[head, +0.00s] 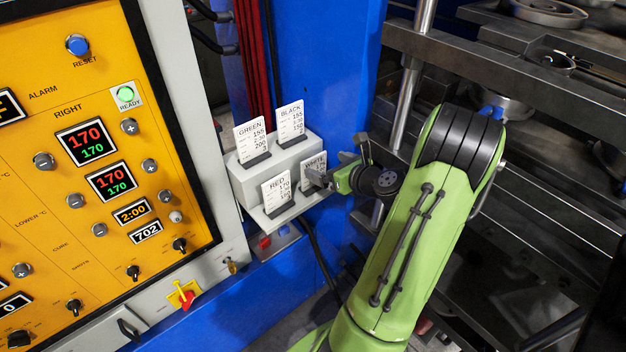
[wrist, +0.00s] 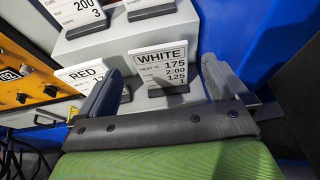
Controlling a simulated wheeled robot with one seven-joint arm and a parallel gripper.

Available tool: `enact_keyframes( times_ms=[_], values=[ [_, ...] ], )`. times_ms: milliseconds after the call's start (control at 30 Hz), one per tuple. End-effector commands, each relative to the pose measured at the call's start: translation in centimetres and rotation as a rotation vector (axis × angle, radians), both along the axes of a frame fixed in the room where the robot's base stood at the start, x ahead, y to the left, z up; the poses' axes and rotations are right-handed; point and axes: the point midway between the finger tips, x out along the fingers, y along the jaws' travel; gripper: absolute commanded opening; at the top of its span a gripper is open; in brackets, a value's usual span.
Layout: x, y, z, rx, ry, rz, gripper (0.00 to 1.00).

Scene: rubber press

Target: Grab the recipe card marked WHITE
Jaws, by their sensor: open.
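The recipe card marked WHITE (wrist: 162,67) stands upright in a dark slot on the lower step of the card holder, reading 175, 2:00, 125 in the wrist view. In the head view the WHITE card (head: 313,166) is partly covered by my gripper (head: 326,178). My gripper is open. In the wrist view its two fingers (wrist: 166,92) point toward the WHITE card, one to each side of its lower part. The left finger also overlaps the right edge of the RED card (wrist: 84,78). I see no clear contact with the WHITE card.
The grey stepped card holder (head: 237,181) also bears the RED card (head: 277,191), GREEN card (head: 251,139) and BLACK card (head: 290,121). A yellow control panel (head: 60,190) is on the left. A blue column (head: 335,70) stands behind, and metal press parts (head: 540,60) fill the right.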

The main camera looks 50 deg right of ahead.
Motion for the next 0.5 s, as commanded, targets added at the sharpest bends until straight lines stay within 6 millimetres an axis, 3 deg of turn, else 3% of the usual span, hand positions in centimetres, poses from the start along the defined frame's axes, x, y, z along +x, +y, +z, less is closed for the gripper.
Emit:
enact_keyframes(
  times_ms=[400, 500],
  values=[
    [6.0, -0.8, -2.5, -0.001, 0.001, 0.004, 1.00],
    [6.5, -1.0, -2.7, -0.001, 0.001, -0.001, 1.00]
  ],
)
